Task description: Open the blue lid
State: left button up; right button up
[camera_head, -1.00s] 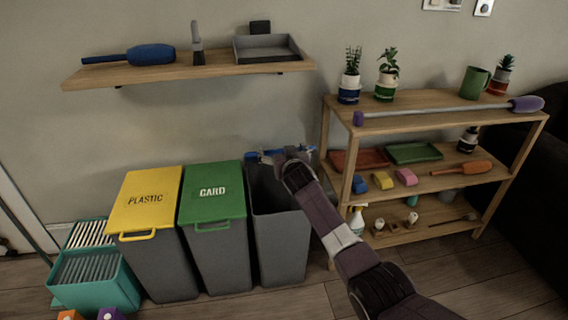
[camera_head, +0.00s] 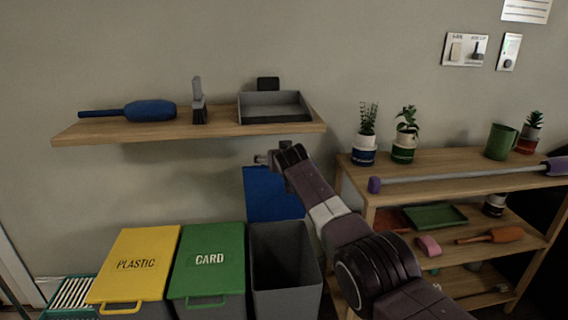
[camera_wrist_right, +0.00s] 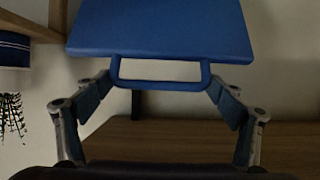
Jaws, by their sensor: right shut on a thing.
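The blue lid (camera_head: 272,195) stands raised, about upright, at the back of the grey open bin (camera_head: 285,262) in the head view. The bin's dark inside shows. My right gripper (camera_head: 268,158) is at the lid's top edge. In the right wrist view the lid (camera_wrist_right: 160,28) fills the top, with its blue loop handle (camera_wrist_right: 160,84) between the fingers of my right gripper (camera_wrist_right: 160,98). The fingers are shut on the handle, one at each end. My left gripper is in neither view.
A wooden wall shelf (camera_head: 160,128) with a grey tray (camera_head: 272,107) is just above the gripper. Yellow (camera_head: 138,262) and green (camera_head: 208,258) lidded bins stand at left. A wooden rack (camera_head: 440,170) with plants and tools is close to my arm at right.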

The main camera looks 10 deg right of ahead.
jog(key=shift+w+r, duration=0.2)
jog(key=shift+w, duration=0.2)
jog(key=shift+c, duration=0.2)
jog(key=o, duration=1.6)
jog(key=shift+s+a+r, duration=0.15)
jog(key=shift+s, duration=0.35)
jog(key=shift+v, duration=5.5)
